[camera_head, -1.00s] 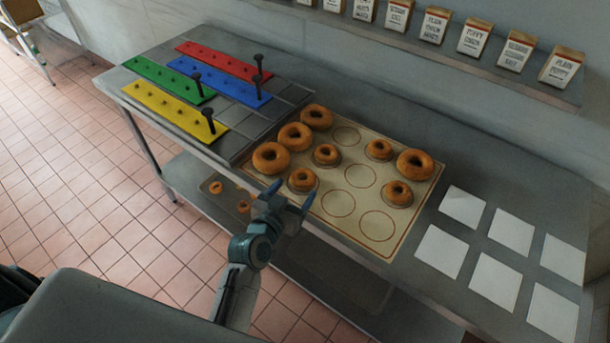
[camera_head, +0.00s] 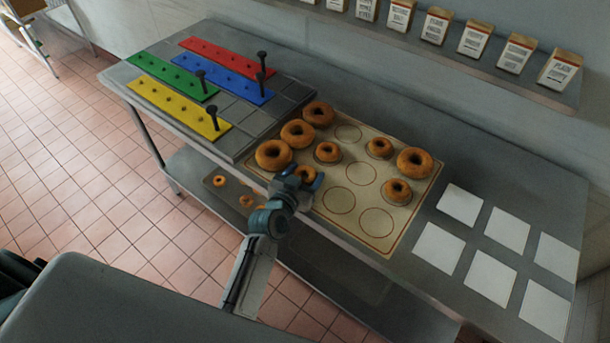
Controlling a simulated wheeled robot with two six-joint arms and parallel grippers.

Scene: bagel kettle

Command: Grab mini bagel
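My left gripper (camera_head: 303,177) is over the front edge of the bagel mat (camera_head: 376,240). Its blue-tipped fingers look apart, one on each side of a mini bagel (camera_head: 305,173), which they partly hide. I cannot tell whether they touch it. Other mini bagels rest on the mat: one behind the gripper (camera_head: 327,159), one at the back (camera_head: 379,154) and one at the right (camera_head: 397,198). Larger bagels lie along the mat's left side (camera_head: 273,164) and at its right back (camera_head: 427,165). My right gripper is not in view.
A grey board with red, blue, green and yellow strips (camera_head: 160,98) and dark upright pegs stands left of the mat. White squares (camera_head: 490,277) lie at the right. A wall shelf holds labelled packets (camera_head: 515,54). A lower shelf has a tray with small bagels (camera_head: 219,181).

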